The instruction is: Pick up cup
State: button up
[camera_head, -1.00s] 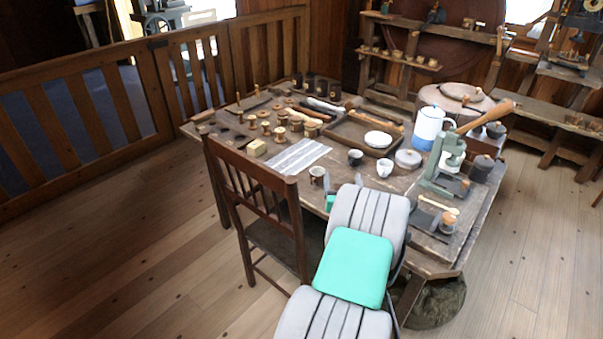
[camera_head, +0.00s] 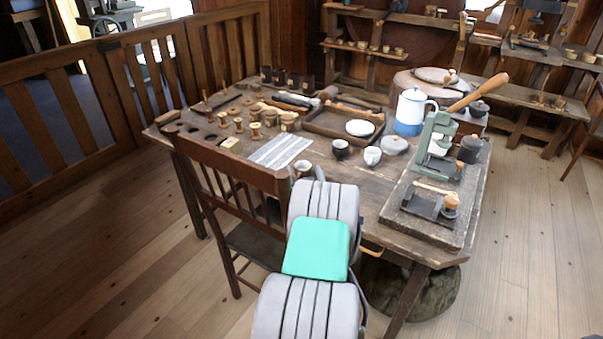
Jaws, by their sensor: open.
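Three cups stand near the front of the wooden table (camera_head: 345,190). A small pale cup with dark markings (camera_head: 302,168) is at the near edge, a dark cup (camera_head: 341,148) stands farther back, and a white cup (camera_head: 373,156) is to its right. My arm, grey with a teal panel, reaches up to the table edge. My gripper (camera_head: 318,173) is mostly hidden behind my arm; a small dark part shows just right of the pale cup. It is open. I cannot tell if it touches that cup.
A wooden chair (camera_head: 228,190) stands close on the left of my arm. Open floor is at the right.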

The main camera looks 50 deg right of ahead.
aim_at(304, 172)
jog(key=x, duration=0.3)
jog(key=c, duration=1.5)
